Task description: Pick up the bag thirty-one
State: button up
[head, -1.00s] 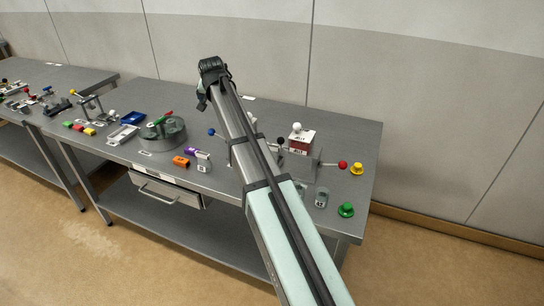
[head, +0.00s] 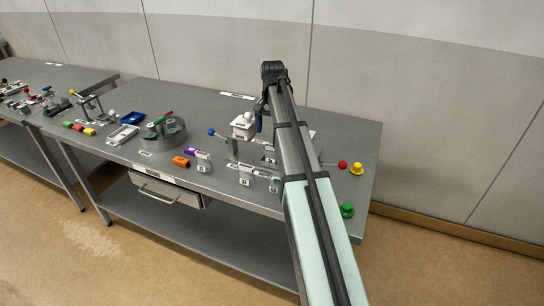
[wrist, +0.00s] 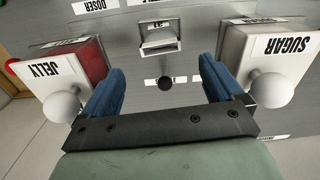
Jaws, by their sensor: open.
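Small clear bags or containers with white number labels stand along the table's front: one (head: 203,162) by the purple and orange blocks, one (head: 245,175) in the middle and one (head: 274,184) beside my arm. Their numbers are too small to read surely, so I cannot tell which is bag thirty-one. My gripper (head: 259,122) is above the back part of the table, beside a white box with a white knob. In the wrist view my gripper (wrist: 159,88) has its blue fingers wide apart with nothing held. No numbered bag is clear there.
A blue-knobbed lever (head: 211,132), round grey fixture (head: 162,133) and green knob (head: 347,210) stand on the table.

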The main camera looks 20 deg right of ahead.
aim_at(272, 146)
notch_tip(272, 146, down, 5)
jog(key=shift+f, duration=0.15)
jog(key=shift+s+a+f, duration=0.1)
jog(key=shift+f, duration=1.2)
jog(key=shift+a+f, duration=0.1)
jog(key=shift+f, duration=1.2)
jog(key=c, duration=1.1)
jog(key=shift+r, duration=0.15)
